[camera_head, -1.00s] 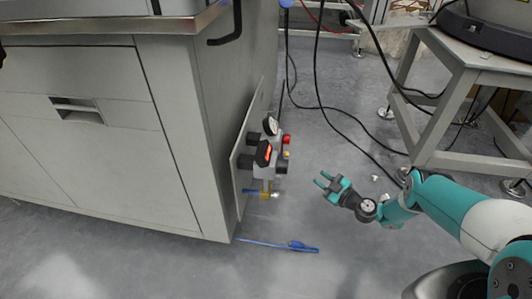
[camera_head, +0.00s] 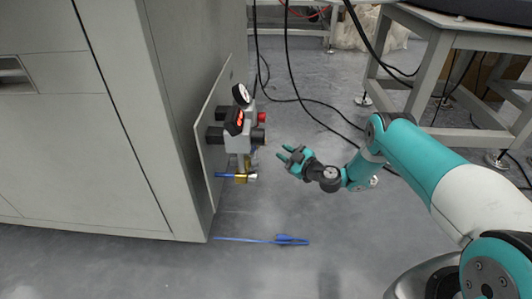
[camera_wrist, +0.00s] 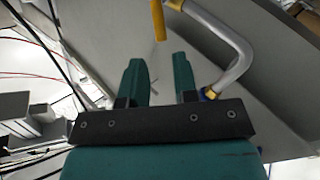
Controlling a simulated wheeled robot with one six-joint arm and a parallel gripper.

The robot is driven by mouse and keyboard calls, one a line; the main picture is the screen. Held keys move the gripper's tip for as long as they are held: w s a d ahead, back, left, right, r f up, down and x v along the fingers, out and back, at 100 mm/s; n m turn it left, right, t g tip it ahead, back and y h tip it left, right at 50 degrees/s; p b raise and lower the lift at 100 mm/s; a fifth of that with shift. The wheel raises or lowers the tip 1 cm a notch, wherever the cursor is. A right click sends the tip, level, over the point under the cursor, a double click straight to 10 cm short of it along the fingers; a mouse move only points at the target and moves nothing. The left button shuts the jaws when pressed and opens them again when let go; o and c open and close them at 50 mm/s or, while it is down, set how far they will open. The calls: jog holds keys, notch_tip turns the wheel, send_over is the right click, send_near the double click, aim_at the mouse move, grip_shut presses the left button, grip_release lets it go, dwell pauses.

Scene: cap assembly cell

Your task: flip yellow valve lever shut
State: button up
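A small regulator unit (camera_head: 236,135) with a round gauge is mounted on a panel at the cabinet's side. The yellow valve lever (camera_head: 241,170) shows as a small yellow-brass part below it, between a blue tube and a silvery fitting; its exact angle is too small to tell there. In the wrist view, a yellow bar that looks like the lever (camera_wrist: 157,20) hangs at the top, beyond the fingertips. My gripper (camera_head: 285,153) is to the right of the valve, apart from it. In the wrist view my gripper (camera_wrist: 158,75) has two teal fingers spread, with nothing between them.
The grey cabinet (camera_head: 100,130) fills the left. A blue cable tie or tube (camera_head: 270,240) lies on the floor below the valve. Black cables (camera_head: 290,75) run over the floor behind. A grey table frame (camera_head: 440,65) stands at the right. A curved silvery pipe (camera_wrist: 235,50) is close to the right finger.

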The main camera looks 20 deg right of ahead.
jog(key=b+x, duration=0.4)
jog(key=x, duration=0.4)
jog(key=shift+w+a+b, duration=0.15)
jog(key=shift+w+b, duration=0.2)
grip_shut()
